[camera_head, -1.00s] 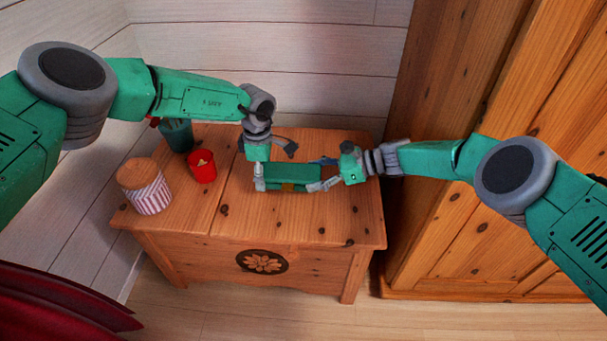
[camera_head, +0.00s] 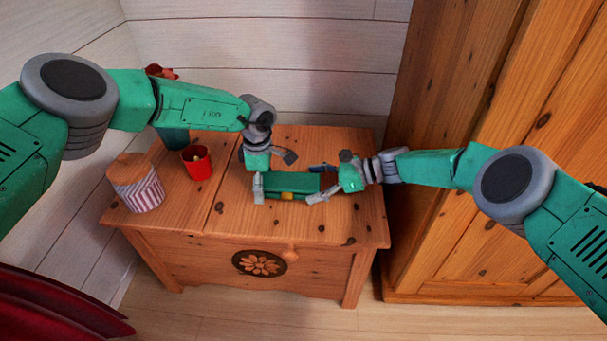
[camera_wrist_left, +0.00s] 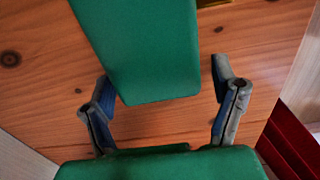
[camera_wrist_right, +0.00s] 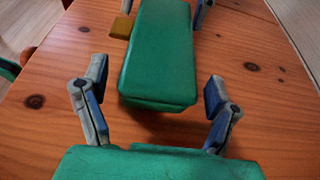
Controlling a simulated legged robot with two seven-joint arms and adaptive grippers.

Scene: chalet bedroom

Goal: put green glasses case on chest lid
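The green glasses case (camera_head: 296,185) with a yellow clasp lies low over the wooden chest lid (camera_head: 270,222); I cannot tell if its whole underside touches. My left gripper (camera_head: 274,173) is at its left end, and my right gripper (camera_head: 319,183) is at its right end. In the left wrist view, the case (camera_wrist_left: 145,50) lies between spread fingers with gaps beside it. In the right wrist view, the case (camera_wrist_right: 158,55) also lies between spread fingers, apart from both. The left gripper's fingertips show at its far end.
A striped jar with a brown lid (camera_head: 136,184), a red cup (camera_head: 197,163) and a dark green pot (camera_head: 174,138) stand on the chest's left part. A wooden wardrobe (camera_head: 450,230) stands at the right. The front of the lid is clear.

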